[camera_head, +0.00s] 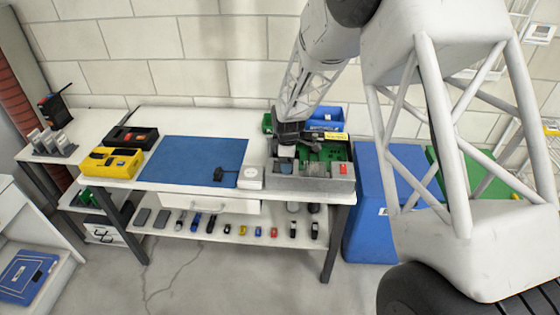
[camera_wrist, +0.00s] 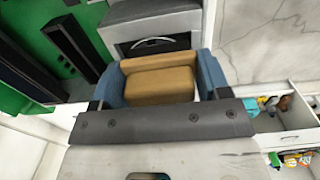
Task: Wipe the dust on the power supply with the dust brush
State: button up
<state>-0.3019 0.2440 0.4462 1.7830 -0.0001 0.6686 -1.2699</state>
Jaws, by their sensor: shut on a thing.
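My gripper (camera_wrist: 160,92) is shut on a tan block (camera_wrist: 158,86), which I take to be the dust brush; blue parts flank it on both sides. The bristles are not clearly visible. Beyond it in the wrist view is a grey box with a dark round fan opening, the power supply (camera_wrist: 152,26). The held block covers part of its near side. I cannot tell whether they touch, and no dust can be made out. In the head view my gripper (camera_head: 291,138) is over the open grey case with a green board (camera_head: 312,184) on the bench's right end.
On the white bench lie a blue mat (camera_head: 190,160), a yellow case (camera_head: 112,161), a black box (camera_head: 133,137) and a small white box (camera_head: 250,178). A blue bin (camera_head: 325,119) stands behind the case. The lower shelf (camera_head: 170,224) holds several small items.

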jog(key=shift+d, duration=0.85)
jog(key=shift+d+r, duration=0.1)
jog(key=shift+d, duration=0.1)
notch_tip(320, 180, up, 8)
